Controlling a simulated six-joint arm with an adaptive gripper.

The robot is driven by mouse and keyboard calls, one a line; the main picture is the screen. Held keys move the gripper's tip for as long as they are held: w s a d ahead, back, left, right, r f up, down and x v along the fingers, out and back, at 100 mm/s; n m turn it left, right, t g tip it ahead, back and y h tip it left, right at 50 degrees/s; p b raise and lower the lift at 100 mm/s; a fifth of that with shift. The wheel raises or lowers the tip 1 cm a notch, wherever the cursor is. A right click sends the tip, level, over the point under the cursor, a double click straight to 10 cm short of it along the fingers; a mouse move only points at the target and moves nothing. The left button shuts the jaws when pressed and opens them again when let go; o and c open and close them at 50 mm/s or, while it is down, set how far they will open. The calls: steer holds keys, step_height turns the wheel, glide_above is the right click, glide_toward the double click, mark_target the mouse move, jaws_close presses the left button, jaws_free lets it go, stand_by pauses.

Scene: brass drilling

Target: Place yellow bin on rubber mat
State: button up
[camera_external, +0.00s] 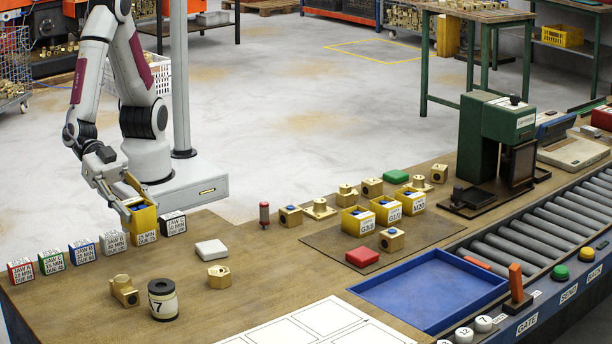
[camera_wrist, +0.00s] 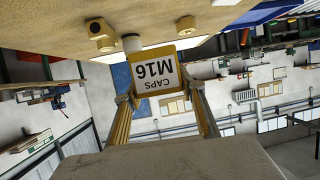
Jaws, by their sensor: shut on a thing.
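My gripper (camera_external: 131,196) is shut on a yellow bin (camera_external: 143,218) at the left part of the workbench. In the wrist view the bin (camera_wrist: 158,72) sits between the two fingers (camera_wrist: 160,112), its label reading "CAPS M16" upside down. The dark rubber mat (camera_external: 325,240) lies further right on the bench, well apart from my gripper.
A white block (camera_external: 211,250), brass fittings (camera_external: 124,291) and a numbered canister (camera_external: 163,300) stand nearby. A red block (camera_external: 362,257) lies at the mat's front.

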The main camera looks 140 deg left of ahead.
steer(key=w+a+f+n+y, duration=0.1)
steer(key=w+a, duration=0.1)
steer(key=a, duration=0.2)
steer(key=w+a+f+n+y, duration=0.1)
steer(key=w+a, duration=0.1)
steer(key=a, duration=0.3)
steer(key=w+a+f+n+y, duration=0.1)
steer(key=w+a+y, duration=0.1)
steer(key=a, duration=0.3)
steer(key=shift+w+a+f+n+g, duration=0.1)
steer(key=shift+w+f+n+g, duration=0.05)
steer(key=shift+w+n+g, duration=0.2)
steer(key=w+a+n+y, duration=0.1)
steer(key=a, duration=0.2)
steer(key=w+a+f+n+g+y, duration=0.1)
steer(key=a, duration=0.3)
steer(key=w+a+n+g+y, duration=0.1)
steer(key=a, duration=0.3)
steer(key=shift+a+f, duration=0.1)
steer(key=shift+f, duration=0.25)
steer(key=s+a+f+n+g+y, duration=0.1)
steer(key=a+n+g, duration=0.4)
steer(key=a, duration=0.8)
steer(key=s+a+f+n+g+y, duration=0.1)
steer(key=s+a+n+g+y, duration=0.2)
steer(key=a, duration=1)
steer(key=n+g+y, duration=0.1)
steer(key=n+g, duration=0.1)
steer(key=shift+s+a+f+g, duration=0.2)
steer(key=shift+a+g, duration=0.15)
